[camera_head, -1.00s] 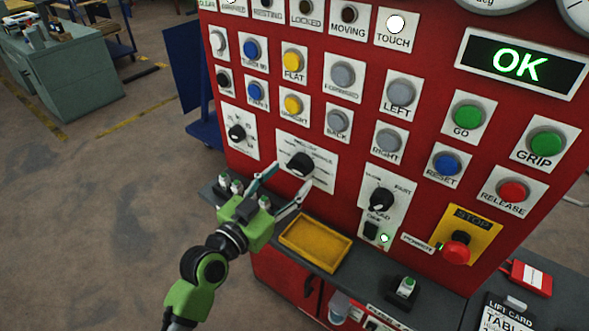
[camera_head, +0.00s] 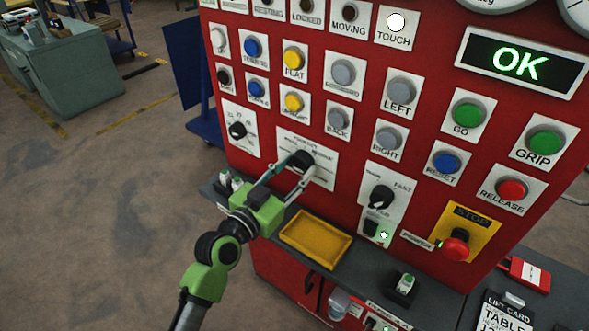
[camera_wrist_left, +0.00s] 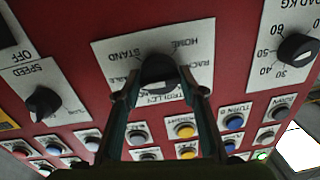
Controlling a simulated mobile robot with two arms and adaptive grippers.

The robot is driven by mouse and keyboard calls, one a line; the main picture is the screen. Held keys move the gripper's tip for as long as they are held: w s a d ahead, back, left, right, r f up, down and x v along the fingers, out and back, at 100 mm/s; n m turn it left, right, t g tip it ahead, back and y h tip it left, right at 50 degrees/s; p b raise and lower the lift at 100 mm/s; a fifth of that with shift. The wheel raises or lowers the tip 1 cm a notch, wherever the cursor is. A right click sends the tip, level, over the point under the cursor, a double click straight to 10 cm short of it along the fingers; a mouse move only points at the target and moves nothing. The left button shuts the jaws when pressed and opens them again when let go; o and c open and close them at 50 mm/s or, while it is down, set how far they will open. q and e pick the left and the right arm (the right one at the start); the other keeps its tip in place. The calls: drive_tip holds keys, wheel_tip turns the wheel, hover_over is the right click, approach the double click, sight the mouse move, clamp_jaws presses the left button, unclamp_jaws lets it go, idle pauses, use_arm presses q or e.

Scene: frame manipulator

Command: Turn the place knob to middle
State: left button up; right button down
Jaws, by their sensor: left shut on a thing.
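The place knob (camera_head: 301,160) is a black round knob on a white label plate (camera_head: 322,180) on the red panel. In the left wrist view the place knob (camera_wrist_left: 158,70) sits in the upper middle, with words such as HOME, STAND and TROLLEY printed around it. My left gripper (camera_head: 295,174) reaches up to it from the lower left. Its two fingers stand on either side of the knob and are shut on it. My right gripper is not in view.
Other knobs are close by: the load knob (camera_head: 237,130) to the left and the speed knob (camera_head: 381,196) to the right. Buttons fill the panel above. A grey ledge with a yellow tray (camera_head: 316,240) lies below my gripper. The display (camera_head: 521,62) reads OK.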

use_arm(q)
drive_tip(key=n+p, duration=0.2)
drive_tip(key=n, duration=0.2)
drive_tip(key=shift+r+p, duration=0.15)
drive_tip(key=shift+p, duration=0.15)
drive_tip(key=n+p, duration=0.2)
drive_tip(key=n, duration=0.2)
drive_tip(key=shift+n, duration=0.4)
drive_tip(key=o, duration=1.1)
